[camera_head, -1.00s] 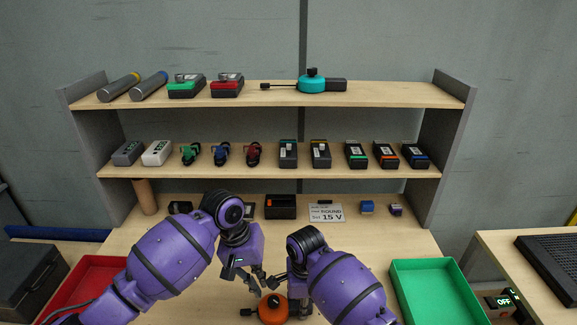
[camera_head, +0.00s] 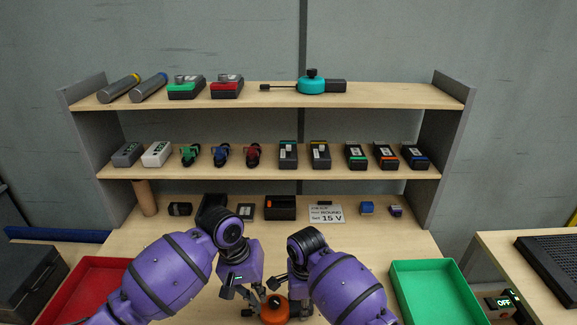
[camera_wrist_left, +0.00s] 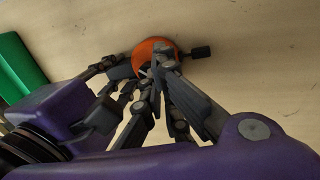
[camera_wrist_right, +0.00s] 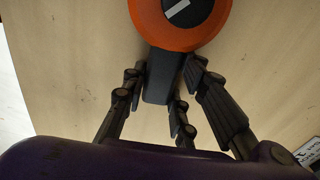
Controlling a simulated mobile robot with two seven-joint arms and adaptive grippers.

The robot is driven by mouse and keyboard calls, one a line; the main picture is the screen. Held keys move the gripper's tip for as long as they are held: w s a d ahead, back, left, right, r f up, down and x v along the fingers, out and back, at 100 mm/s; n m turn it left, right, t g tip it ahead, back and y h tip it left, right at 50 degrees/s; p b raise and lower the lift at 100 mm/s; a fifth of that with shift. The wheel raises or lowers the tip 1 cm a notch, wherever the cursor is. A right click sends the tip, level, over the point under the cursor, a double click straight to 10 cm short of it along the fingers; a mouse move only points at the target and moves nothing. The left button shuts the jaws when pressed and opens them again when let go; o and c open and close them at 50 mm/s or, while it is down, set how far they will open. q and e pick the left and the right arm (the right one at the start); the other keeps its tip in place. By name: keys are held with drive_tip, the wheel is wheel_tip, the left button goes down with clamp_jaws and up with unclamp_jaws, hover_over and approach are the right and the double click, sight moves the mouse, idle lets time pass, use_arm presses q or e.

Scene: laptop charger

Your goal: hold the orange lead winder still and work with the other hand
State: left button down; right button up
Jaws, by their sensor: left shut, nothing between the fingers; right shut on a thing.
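The orange lead winder (camera_head: 274,311) lies on the bench at the front, between my arms. In the left wrist view the winder (camera_wrist_left: 150,50) has a short black plug (camera_wrist_left: 201,52) sticking out of one side. My right gripper (camera_wrist_right: 158,82) is shut on the winder's dark grey block (camera_wrist_right: 161,76), with fingers on both sides. My left gripper (camera_wrist_left: 165,68) is shut and empty, its fingertips over the winder's top face near the rim. I cannot tell whether they touch it. The fingers hide part of the winder in the head view.
A red tray (camera_head: 62,304) is at the left and a green tray (camera_head: 438,284) at the right. Shelves behind hold several adapters and a teal winder (camera_head: 312,86). A card (camera_head: 326,213) reading "15 V" and small parts stand at the bench back. A box reads "OFF" (camera_head: 503,301).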

sight(266, 304)
use_arm(q)
drive_tip(key=shift+a+x, duration=0.2)
drive_tip(key=shift+x, duration=0.6)
drive_tip(key=shift+a+x, duration=0.2)
drive_tip(key=shift+x, duration=0.6)
drive_tip(key=shift+w+d+f, duration=0.1)
drive_tip(key=shift+w+d, duration=0.05)
drive_tip(key=shift+d, duration=0.25)
use_arm(e)
drive_tip(key=shift+a, duration=0.1)
use_arm(q)
drive_tip(key=shift+w+a+f, duration=0.1)
drive_tip(key=shift+w+f, duration=0.05)
drive_tip(key=shift+w, duration=0.3)
drive_tip(key=shift+w+a+f, duration=0.15)
drive_tip(key=shift+w+f, duration=0.05)
drive_tip(key=shift+w, duration=0.2)
use_arm(e)
drive_tip(key=shift+s, duration=0.1)
use_arm(q)
drive_tip(key=shift+w+a+r, duration=0.2)
drive_tip(key=shift+r, duration=0.2)
drive_tip(key=v, duration=0.3)
drive_tip(key=d+v, duration=0.1)
drive_tip(key=v, duration=0.1)
drive_tip(key=shift+d+r, duration=0.15)
drive_tip(key=shift+r, duration=0.4)
